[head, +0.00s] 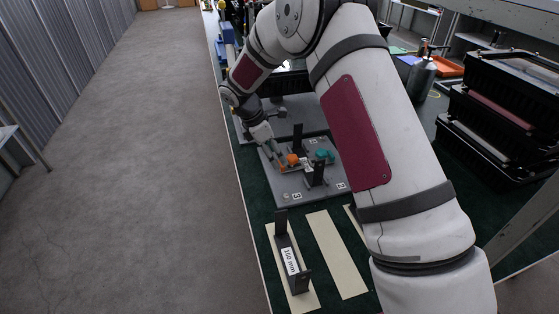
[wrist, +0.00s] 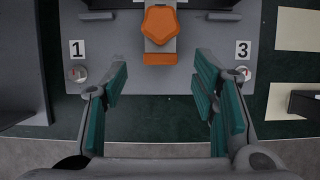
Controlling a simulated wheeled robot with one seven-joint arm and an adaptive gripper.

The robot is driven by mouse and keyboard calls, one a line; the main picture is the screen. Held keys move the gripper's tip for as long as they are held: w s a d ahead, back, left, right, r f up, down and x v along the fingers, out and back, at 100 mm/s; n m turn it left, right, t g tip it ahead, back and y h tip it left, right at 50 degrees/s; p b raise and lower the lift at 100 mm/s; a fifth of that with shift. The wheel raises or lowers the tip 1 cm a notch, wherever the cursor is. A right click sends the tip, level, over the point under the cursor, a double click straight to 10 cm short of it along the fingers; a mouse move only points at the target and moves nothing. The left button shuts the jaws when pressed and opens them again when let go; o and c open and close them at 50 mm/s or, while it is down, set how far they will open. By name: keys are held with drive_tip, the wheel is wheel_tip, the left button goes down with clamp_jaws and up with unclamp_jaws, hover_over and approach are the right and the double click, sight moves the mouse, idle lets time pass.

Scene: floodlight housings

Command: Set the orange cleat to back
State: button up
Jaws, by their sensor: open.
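The orange cleat (wrist: 160,24) shows at the top middle of the wrist view, on a grey plate (wrist: 115,57) between the labels 1 and 3. It has a rounded knob with an orange block below it. In the head view the orange cleat (head: 292,159) is small and close to my gripper (head: 280,155). In the wrist view my gripper (wrist: 162,90) is open, its two teal-padded fingers apart with nothing between them. The cleat lies beyond the fingertips in the picture, in line with the gap. Which way the cleat is set I cannot tell.
A teal part (head: 322,154) and black uprights (head: 315,172) stand on the same plate. A black bracket marked 150 mm (head: 291,262) sits on a cream strip in front. Black housings (head: 505,110) are stacked at right. The bare cream strip (head: 338,254) is free.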

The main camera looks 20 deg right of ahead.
sight(280, 164)
drive_tip(key=shift+x, duration=2)
drive_tip(key=shift+c, duration=0.3)
